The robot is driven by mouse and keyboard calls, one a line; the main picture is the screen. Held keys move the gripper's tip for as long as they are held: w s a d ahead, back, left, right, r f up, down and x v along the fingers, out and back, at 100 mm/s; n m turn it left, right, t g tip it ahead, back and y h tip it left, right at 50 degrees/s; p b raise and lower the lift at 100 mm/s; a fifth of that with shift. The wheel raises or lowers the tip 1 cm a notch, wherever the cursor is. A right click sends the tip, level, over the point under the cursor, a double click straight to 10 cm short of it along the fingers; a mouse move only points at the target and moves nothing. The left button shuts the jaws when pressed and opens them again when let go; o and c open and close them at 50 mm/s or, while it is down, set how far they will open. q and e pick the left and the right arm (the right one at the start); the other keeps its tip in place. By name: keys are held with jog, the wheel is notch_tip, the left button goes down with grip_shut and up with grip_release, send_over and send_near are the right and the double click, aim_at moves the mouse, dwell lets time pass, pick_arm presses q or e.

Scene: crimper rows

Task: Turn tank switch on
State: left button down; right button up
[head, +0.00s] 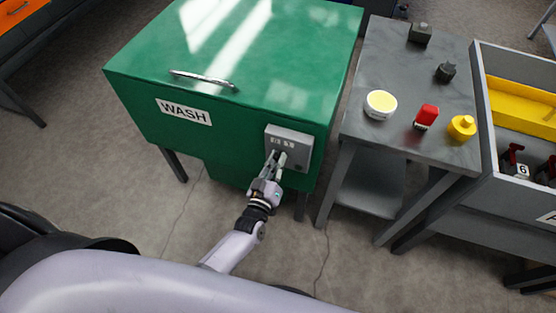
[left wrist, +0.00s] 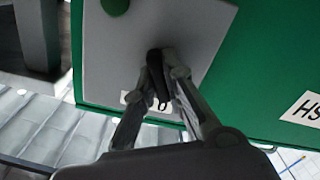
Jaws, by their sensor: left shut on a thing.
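The green wash tank (head: 235,50) has a grey control panel (head: 301,138) on the right part of its front. My left gripper (head: 277,163) is at this panel and hides the switch in the head view. In the left wrist view the black switch (left wrist: 155,70) stands out from the grey panel (left wrist: 197,38). My left gripper (left wrist: 160,88) is shut on the switch there, with its fingertips at the lever. The switch's exact setting is hard to tell. My right gripper is not in view.
The tank lid has a metal handle (head: 204,80) above the WASH label (head: 184,112). A green button (left wrist: 115,5) is on the panel.

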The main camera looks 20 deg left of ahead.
pick_arm(q)
jog(key=shift+m, duration=0.3)
jog(key=m+p, duration=0.1)
jog(key=m, duration=0.1)
jog(key=shift+r+m, duration=0.1)
jog(key=shift+m, duration=0.2)
jog(key=m, duration=0.2)
jog(key=shift+m, duration=0.4)
jog(key=m, duration=0.3)
jog(key=shift+d+p, duration=0.1)
jog(key=shift+p, duration=0.2)
jog(key=shift+m, duration=1.4)
jog(key=c, duration=1.7)
grip_release()
jog(key=shift+o, duration=0.2)
